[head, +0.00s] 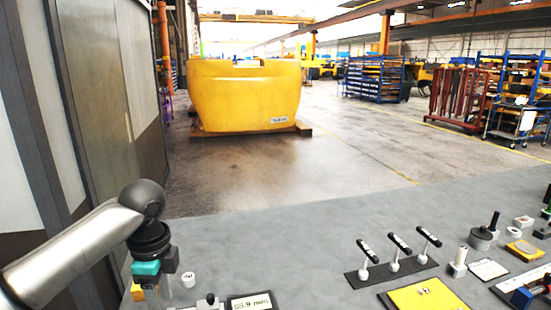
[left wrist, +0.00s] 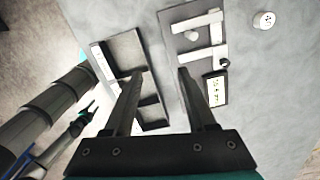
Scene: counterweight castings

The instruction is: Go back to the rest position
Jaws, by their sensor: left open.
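My left gripper (head: 180,285) is at the lower left of the head view, over the left end of the grey bench (head: 300,235). In the left wrist view its two dark fingers (left wrist: 160,100) stand wide apart with nothing held between them. Beyond the fingers, a tray with raised walls (left wrist: 97,62) lies by the left finger. A caliper (left wrist: 190,50) and its display reading 55.9 mm (head: 250,303) lie by the right finger. My right gripper does not show clearly in either view.
A small white ring (head: 188,280) lies near the left gripper. A black bar with three levers (head: 391,268), a yellow plate (head: 425,298) and several small parts stand to the right. The bench's middle is clear. A large yellow casting (head: 243,95) stands on the floor beyond.

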